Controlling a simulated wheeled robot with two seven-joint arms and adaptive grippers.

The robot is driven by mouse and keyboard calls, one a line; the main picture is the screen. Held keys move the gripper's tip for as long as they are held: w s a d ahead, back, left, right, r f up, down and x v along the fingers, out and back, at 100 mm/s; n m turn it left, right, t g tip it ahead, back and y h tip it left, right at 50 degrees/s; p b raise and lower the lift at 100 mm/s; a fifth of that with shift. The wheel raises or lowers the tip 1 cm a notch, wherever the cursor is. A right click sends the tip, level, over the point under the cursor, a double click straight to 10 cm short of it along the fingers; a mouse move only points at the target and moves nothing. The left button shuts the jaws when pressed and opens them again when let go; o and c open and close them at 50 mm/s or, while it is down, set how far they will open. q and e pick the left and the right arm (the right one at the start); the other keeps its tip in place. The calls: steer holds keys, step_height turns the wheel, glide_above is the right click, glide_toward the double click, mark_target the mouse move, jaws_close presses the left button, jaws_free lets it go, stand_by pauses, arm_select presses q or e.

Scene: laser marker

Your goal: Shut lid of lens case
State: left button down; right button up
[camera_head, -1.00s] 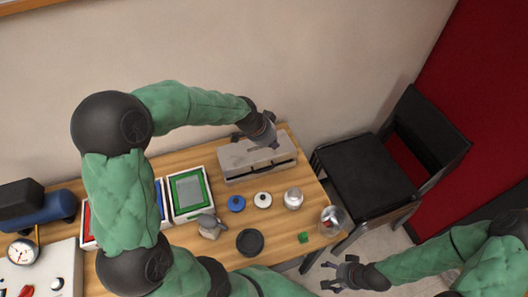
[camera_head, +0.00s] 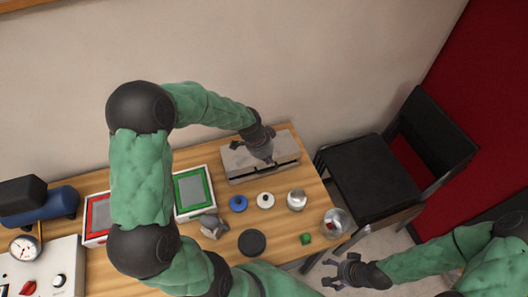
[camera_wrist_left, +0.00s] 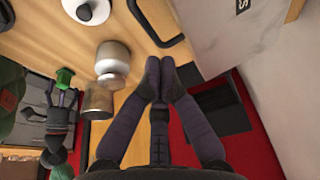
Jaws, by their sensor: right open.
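The grey lens case (camera_head: 234,162) stands at the back right of the wooden table, by the wall. Its lid looks lowered, but my left gripper covers part of it and I cannot tell whether it is fully shut. My left gripper (camera_head: 264,158) is over the middle of the case. In the left wrist view its fingertips (camera_wrist_left: 160,65) are together with nothing between them, beside a pale grey panel of the case (camera_wrist_left: 240,35) with dark lettering. A black handle (camera_wrist_left: 157,30) also shows there. My right gripper (camera_head: 345,272) is open and empty, off the table's front right.
In front of the case are a blue round piece (camera_head: 238,203), a white round piece (camera_head: 265,200), a metal jar (camera_head: 297,199), a glass jar (camera_head: 336,222), a green cube (camera_head: 306,238) and a black disc (camera_head: 252,242). A black chair (camera_head: 360,172) stands right of the table.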

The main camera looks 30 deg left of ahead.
arm_select(q)
steer(key=shift+f, duration=1.85)
arm_select(e)
steer(key=shift+f, duration=0.2)
arm_select(q)
steer(key=f+b, duration=0.2)
steer(key=s+d+f+b, duration=0.1)
steer(key=shift+f, duration=0.4)
arm_select(e)
step_height(320, 180, down, 3)
steer(key=shift+r, duration=0.2)
arm_select(q)
steer(key=shift+r, duration=0.2)
arm_select(e)
steer(key=shift+r, duration=0.1)
